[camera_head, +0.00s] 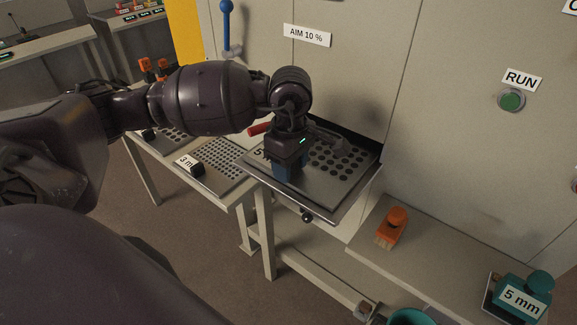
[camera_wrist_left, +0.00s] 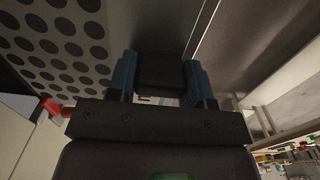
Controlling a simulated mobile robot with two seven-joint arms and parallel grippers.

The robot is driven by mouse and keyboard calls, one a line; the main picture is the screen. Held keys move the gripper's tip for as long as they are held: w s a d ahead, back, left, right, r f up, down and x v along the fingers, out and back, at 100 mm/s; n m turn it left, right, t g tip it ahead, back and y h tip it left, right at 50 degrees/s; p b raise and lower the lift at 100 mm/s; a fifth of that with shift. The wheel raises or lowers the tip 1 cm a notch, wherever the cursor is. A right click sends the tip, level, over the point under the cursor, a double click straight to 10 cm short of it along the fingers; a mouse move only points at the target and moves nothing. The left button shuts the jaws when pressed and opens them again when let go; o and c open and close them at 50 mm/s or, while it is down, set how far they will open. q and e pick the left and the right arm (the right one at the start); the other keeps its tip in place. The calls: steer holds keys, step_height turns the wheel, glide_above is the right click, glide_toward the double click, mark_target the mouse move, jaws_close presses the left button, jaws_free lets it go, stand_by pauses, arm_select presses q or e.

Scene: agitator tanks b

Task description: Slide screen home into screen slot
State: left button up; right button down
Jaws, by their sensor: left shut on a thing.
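The perforated metal screen (camera_head: 358,160) lies flat on a metal tray or ledge (camera_head: 345,203) at the machine front, its far edge at the dark screen slot (camera_head: 352,137). A label starting with "5" is mostly hidden by my gripper. My left gripper (camera_head: 290,172) is over the screen's near left part, blue fingers pointing down. In the left wrist view my left gripper (camera_wrist_left: 160,78) is shut on the dark block-shaped handle (camera_wrist_left: 160,72) of the screen (camera_wrist_left: 60,42). How deep the screen sits in the slot is unclear. My right gripper is not in view.
A screen labelled 3 mm (camera_head: 218,158) lies on the side table left of the tray. A round knob (camera_head: 307,216) sits below the tray.

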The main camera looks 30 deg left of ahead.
arm_select(q)
steer(key=shift+w, duration=0.65)
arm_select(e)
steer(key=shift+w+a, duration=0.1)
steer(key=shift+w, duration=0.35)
arm_select(q)
steer(key=shift+w+b, duration=0.2)
steer(key=shift+b, duration=0.15)
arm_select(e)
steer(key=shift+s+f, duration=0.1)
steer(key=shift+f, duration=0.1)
arm_select(q)
steer(key=shift+w+d, duration=0.1)
steer(key=shift+w, duration=0.35)
steer(key=shift+w+b, duration=0.2)
steer(key=shift+b, duration=0.15)
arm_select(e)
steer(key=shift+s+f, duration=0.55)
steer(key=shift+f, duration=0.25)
arm_select(q)
steer(key=shift+w, duration=0.2)
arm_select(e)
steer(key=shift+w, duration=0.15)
arm_select(q)
steer(key=shift+w+d+b, duration=0.1)
steer(key=shift+w+b, duration=0.2)
steer(key=shift+w, duration=0.1)
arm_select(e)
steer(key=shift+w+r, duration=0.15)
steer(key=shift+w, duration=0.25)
